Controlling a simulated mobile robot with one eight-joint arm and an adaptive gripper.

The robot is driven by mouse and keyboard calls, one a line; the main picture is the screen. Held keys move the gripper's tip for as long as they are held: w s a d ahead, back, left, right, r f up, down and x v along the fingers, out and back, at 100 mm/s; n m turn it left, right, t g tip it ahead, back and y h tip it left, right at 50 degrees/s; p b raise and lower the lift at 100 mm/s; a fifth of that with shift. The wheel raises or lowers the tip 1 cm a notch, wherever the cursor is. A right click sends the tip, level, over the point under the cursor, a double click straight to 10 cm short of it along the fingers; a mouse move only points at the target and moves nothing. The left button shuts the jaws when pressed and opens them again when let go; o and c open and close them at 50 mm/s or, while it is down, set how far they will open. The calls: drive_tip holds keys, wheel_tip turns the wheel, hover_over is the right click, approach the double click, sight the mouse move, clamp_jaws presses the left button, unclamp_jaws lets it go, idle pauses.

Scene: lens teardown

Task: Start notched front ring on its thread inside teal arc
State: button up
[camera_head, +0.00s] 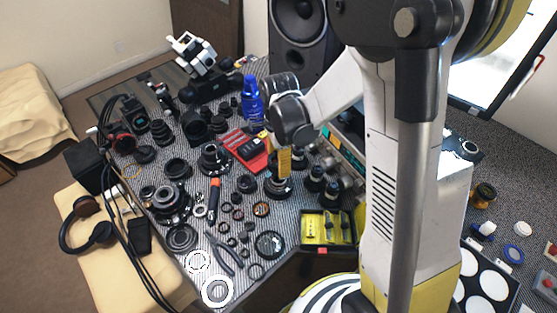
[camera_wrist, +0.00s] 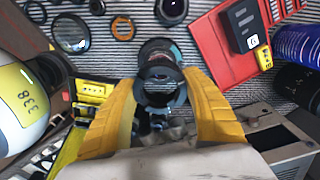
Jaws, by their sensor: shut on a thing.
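My gripper (camera_wrist: 160,90) has yellow fingers and is shut on a dark ring (camera_wrist: 161,104), the notched front ring, between its fingertips. Its notches are too small to make out. Just beyond the ring in the wrist view is a dark lens barrel (camera_wrist: 155,45) with a teal patch (camera_wrist: 165,54) showing near the ring. I cannot tell whether ring and thread touch. In the head view my gripper (camera_head: 284,172) points down over the lens barrel (camera_head: 278,188), which stands upright on the striped mat. The ring is hidden there by the fingers.
A red tray (camera_head: 246,149) and a blue bottle (camera_head: 252,103) stand behind the lens. Several dark lenses (camera_head: 314,178) stand close to its right. A yellow tray (camera_head: 328,228) lies in front. Loose rings (camera_head: 261,209) and pliers (camera_head: 222,256) lie to the left and in front.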

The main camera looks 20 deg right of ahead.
sight(278, 178)
drive_tip(key=shift+f+m, duration=0.3)
drive_tip(key=shift+m, duration=0.2)
drive_tip(key=shift+f+b, duration=2.8)
drive_tip(key=shift+f, duration=0.35)
drive_tip(key=shift+f+b, duration=0.4)
drive_tip(key=shift+b, duration=0.2)
drive_tip(key=o, duration=1.1)
wheel_tip(278, 178, up, 12)
drive_tip(key=s+r+n+t, duration=0.2)
drive_tip(key=s+n, duration=0.2)
drive_tip(key=n, duration=0.2)
drive_tip(key=s+r+n+t, duration=0.2)
drive_tip(key=s+r+n, duration=0.1)
drive_tip(key=n, duration=0.3)
drive_tip(key=s+r+n+t, duration=0.2)
drive_tip(key=s+n+t, duration=0.1)
drive_tip(key=s+n, duration=0.3)
drive_tip(key=shift+r+n, duration=0.25)
drive_tip(key=shift+n, duration=0.25)
